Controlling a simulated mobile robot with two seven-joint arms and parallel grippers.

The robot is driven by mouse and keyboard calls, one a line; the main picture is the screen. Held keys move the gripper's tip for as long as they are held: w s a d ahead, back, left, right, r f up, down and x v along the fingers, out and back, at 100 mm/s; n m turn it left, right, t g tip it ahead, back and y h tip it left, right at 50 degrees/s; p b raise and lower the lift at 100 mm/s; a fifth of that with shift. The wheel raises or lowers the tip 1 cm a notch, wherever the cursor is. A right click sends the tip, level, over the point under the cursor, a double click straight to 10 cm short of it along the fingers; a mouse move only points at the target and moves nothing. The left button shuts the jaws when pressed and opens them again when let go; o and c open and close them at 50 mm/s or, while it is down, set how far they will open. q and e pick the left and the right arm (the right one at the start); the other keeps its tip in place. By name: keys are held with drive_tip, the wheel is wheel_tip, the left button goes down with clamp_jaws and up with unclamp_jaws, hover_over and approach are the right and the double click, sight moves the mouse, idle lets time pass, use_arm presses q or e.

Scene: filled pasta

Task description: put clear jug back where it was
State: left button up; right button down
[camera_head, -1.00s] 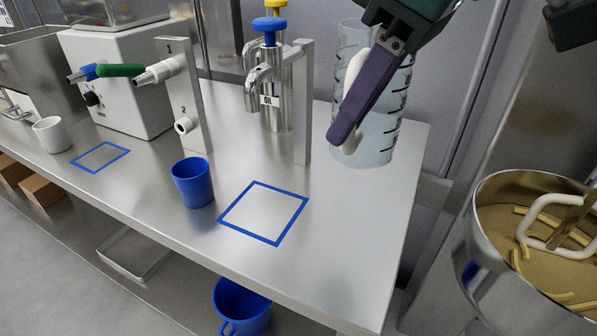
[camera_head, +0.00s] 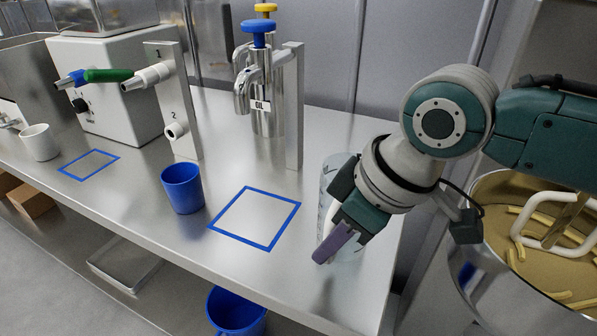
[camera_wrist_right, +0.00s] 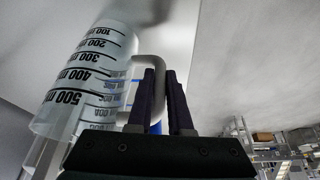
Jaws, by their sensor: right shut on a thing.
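The clear jug (camera_head: 327,180) is at the right end of the steel table, mostly hidden behind my right gripper (camera_head: 335,243). In the right wrist view the jug (camera_wrist_right: 88,75) shows black millilitre marks. There, the purple fingers of my right gripper (camera_wrist_right: 166,75) are shut on its pale handle (camera_wrist_right: 150,62). Whether the jug's base touches the table cannot be told. A blue square outline (camera_head: 257,218) on the table lies to the left of the jug, with nothing inside it. My left gripper is not in view.
A blue cup (camera_head: 183,188) stands left of the square. Behind are metal taps (camera_head: 262,85) with an upright post (camera_head: 293,110). A white cup (camera_head: 40,142) and a smaller blue outline (camera_head: 88,165) are farther left. A pot of pasta (camera_head: 490,275) stands at right.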

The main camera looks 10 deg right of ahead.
drive_tip(key=shift+f, duration=0.15)
drive_tip(key=c, duration=0.8)
unclamp_jaws()
drive_tip(key=shift+c, duration=0.2)
drive_tip(key=shift+d+r, duration=0.1)
drive_tip(key=shift+r, duration=0.45)
drive_tip(key=p+v, duration=0.2)
drive_tip(key=v, duration=0.9)
drive_tip(key=s+a+f+m, duration=0.2)
drive_tip(key=s+a+f, duration=0.2)
drive_tip(key=s, duration=0.4)
drive_tip(key=s+d+f+m+h, duration=0.2)
drive_tip(key=s+d+m, duration=0.3)
drive_tip(key=s+d, duration=0.4)
drive_tip(key=shift+s+d+f+h, duration=0.2)
drive_tip(key=shift+s+d+h, duration=0.2)
drive_tip(key=shift+s+h, duration=0.2)
